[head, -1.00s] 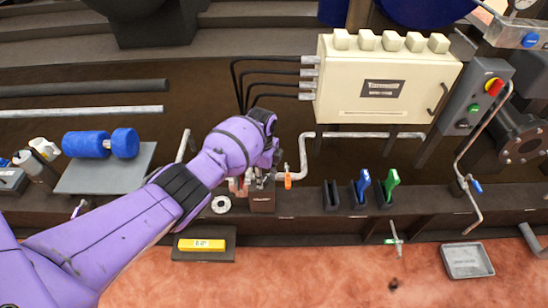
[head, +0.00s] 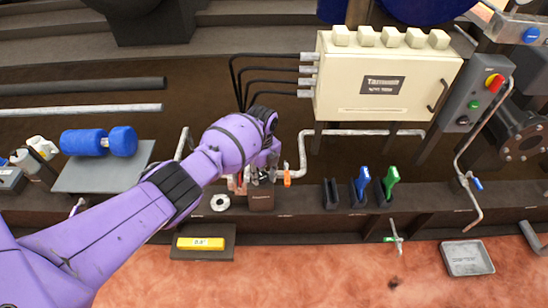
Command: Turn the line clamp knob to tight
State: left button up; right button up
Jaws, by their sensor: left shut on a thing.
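My left arm comes in from the left, and its gripper (head: 258,178) points down at a small dark brown block (head: 262,197) on the front ledge. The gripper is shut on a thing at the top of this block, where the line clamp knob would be. The fingers and wrist hide most of what is held, so I cannot read the knob's position. An orange piece (head: 287,177) on the grey pipe stands just right of the gripper. My right gripper is not in view.
A cream control box (head: 385,80) with black cables stands behind. Blue (head: 362,182) and green (head: 391,181) handles stand in holders to the right. A yellow block (head: 201,243) lies on a dark tray in front. A grey metal tray (head: 467,258) lies front right.

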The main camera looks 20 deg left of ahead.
aim_at(262, 176)
pick_arm(q)
jog(key=shift+s+a+f, duration=0.15)
jog(key=shift+s+f, duration=0.1)
jog(key=shift+s, duration=0.1)
jog(key=o, duration=1.1)
jog(key=shift+c, duration=0.2)
jog(key=shift+r, duration=0.1)
jog(key=shift+w, duration=0.15)
jog(key=shift+r, duration=0.15)
jog(key=shift+w+r, duration=0.1)
jog(key=shift+r, duration=0.2)
notch_tip(262, 176, up, 11)
jog(key=shift+w, duration=0.2)
jog(key=shift+d, duration=0.2)
